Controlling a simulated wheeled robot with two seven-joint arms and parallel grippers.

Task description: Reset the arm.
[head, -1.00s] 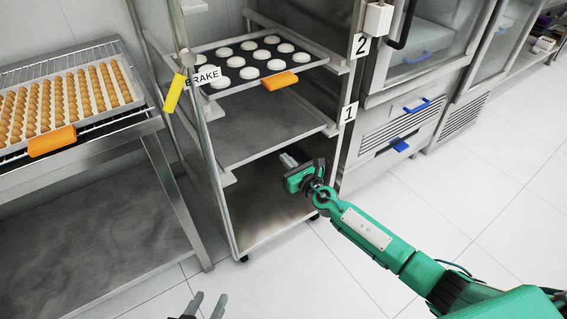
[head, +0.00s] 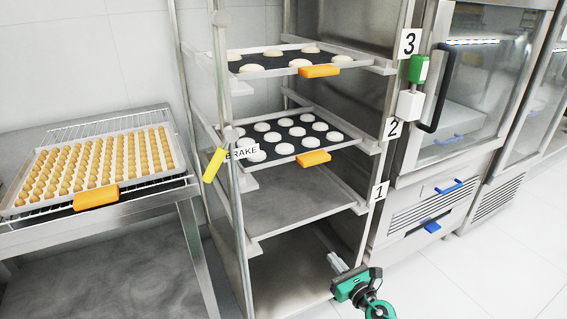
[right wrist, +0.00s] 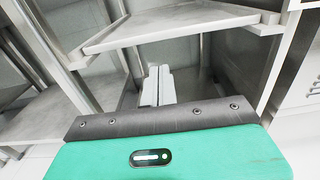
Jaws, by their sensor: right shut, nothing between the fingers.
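My right gripper (head: 335,261) is at the lower right of the head view, in front of the lowest part of the tall metal rack (head: 236,200). Its two fingers (right wrist: 158,86) are together and empty in the right wrist view, pointing into the space under the rack's lowest shelf (right wrist: 165,24). It touches nothing that I can see. My left gripper does not show in the current head view.
The rack holds trays of white rounds (head: 282,150) with orange grips, beside number labels. A table with a tray of small golden pieces (head: 52,170) stands left. A steel cabinet (head: 440,205) stands right; floor (head: 480,275) is clear.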

